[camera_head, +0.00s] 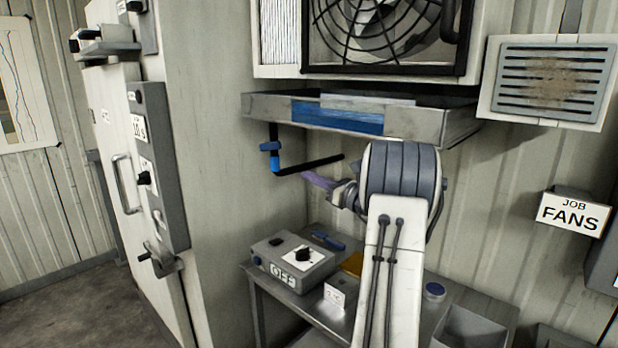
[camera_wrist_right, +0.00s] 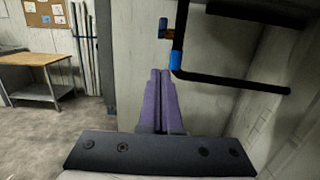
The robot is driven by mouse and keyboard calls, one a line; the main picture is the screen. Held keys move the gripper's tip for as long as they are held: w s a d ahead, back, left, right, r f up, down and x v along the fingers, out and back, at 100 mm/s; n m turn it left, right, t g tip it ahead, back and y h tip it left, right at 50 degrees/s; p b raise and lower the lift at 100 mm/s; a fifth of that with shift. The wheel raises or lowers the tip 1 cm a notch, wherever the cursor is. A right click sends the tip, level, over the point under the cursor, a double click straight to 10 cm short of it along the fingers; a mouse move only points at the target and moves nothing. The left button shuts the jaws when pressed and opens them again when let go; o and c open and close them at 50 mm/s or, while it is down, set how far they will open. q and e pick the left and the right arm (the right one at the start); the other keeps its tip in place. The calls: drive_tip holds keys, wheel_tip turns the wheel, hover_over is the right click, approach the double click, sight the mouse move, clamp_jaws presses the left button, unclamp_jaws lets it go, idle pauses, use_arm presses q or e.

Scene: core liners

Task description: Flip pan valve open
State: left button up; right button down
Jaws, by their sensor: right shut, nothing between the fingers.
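The metal drip pan (camera_head: 450,124) sits under the fan unit. A black drain pipe (camera_head: 310,165) drops from its left end and bends to the right. The pan valve (camera_head: 270,146), with a blue handle, is on the upright part of the pipe. A blue fitting (camera_head: 275,162) is below it, at the bend. In the right wrist view the valve (camera_wrist_right: 163,28) shows ahead of the fingers, slightly above their tips. My right gripper (camera_head: 305,174) has purple fingers, shut and empty, just right of and below the valve; it also shows in the wrist view (camera_wrist_right: 160,72). My left gripper is not in view.
A metal table (camera_head: 250,272) below holds a grey control box (camera_head: 290,262) marked OFF. A tall pale cabinet (camera_head: 215,200) stands close on the left. A fan (camera_head: 385,30) is above the pan.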

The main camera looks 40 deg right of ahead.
wheel_tip(320, 180, down, 6)
drive_tip(key=w+t+p, duration=0.2)
drive_tip(key=t, duration=0.2)
drive_tip(key=shift+f+t, duration=0.2)
drive_tip(key=shift+t, duration=0.2)
drive_tip(key=shift+w, duration=0.15)
drive_tip(key=p, duration=0.5)
approach(270, 146)
drive_tip(key=w+f, duration=0.2)
drive_tip(key=w, duration=0.2)
drive_tip(key=r, duration=0.1)
drive_tip(key=r+p, duration=0.2)
drive_tip(key=shift+w+d+r, duration=0.3)
drive_tip(key=shift+w+d, duration=0.05)
